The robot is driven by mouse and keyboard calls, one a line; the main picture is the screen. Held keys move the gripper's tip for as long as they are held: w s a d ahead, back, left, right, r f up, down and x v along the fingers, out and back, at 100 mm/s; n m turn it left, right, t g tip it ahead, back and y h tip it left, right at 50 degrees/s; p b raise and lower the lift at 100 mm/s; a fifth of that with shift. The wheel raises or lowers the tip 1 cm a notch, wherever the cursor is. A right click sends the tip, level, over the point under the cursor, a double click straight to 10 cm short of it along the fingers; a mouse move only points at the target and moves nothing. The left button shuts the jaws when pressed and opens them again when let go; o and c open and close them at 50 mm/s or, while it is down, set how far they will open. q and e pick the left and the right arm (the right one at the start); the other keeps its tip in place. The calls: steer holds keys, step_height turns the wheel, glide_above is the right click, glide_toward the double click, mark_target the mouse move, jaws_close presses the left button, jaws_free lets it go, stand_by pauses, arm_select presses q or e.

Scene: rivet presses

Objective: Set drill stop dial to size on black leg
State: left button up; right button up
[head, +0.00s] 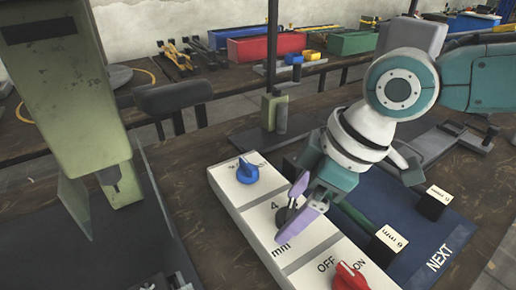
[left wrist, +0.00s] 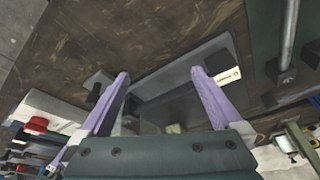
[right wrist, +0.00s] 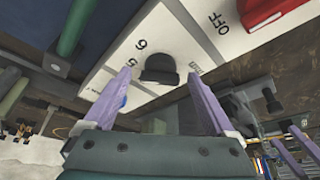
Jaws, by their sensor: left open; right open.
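A white panel (head: 232,203) carries a middle dark dial (head: 287,214) with "4" and "mm" visible in the head view. My right gripper (head: 302,206) is open, its purple fingers on either side of this dial. In the right wrist view the dial (right wrist: 158,68) lies between and just beyond the fingers, with "5" and "6" beside it; I cannot tell whether they touch it. A black block labelled "6 mm" (head: 391,240) and another labelled black block (head: 436,200) stand at the blue mat. My left gripper (left wrist: 160,85) is open and empty, outside the head view. I cannot identify a black leg.
A blue knob (head: 247,173) and a red OFF/ON knob (head: 349,277) flank the dial. A blue mat marked "NEXT" (head: 405,262) lies to the right. A green press (head: 65,85) stands at left. Bins (head: 265,47) stand on a back table.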

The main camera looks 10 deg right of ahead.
steer(key=c, duration=1.4)
steer(key=shift+s+r+m+p, duration=0.15)
steer(key=shift+m+p, duration=0.25)
steer(key=shift+p, duration=0.45)
steer(key=m+p, duration=0.2)
steer(key=p, duration=0.1)
steer(key=m+t+h+p, duration=0.1)
steer(key=m+p, duration=0.1)
steer(key=p, duration=0.1)
steer(key=shift+s+a+r+m, duration=0.1)
steer(key=shift+a+r+m, duration=0.1)
steer(key=shift+m, duration=0.1)
steer(key=shift+f+m+t+h+p, duration=0.2)
steer(key=shift+m+t+h+p, duration=0.3)
steer(key=shift+m+p, duration=0.7)
steer(key=shift+f+m+h+p, duration=0.1)
steer(key=shift+m+h+p, duration=0.4)
steer(key=shift+m, duration=0.6)
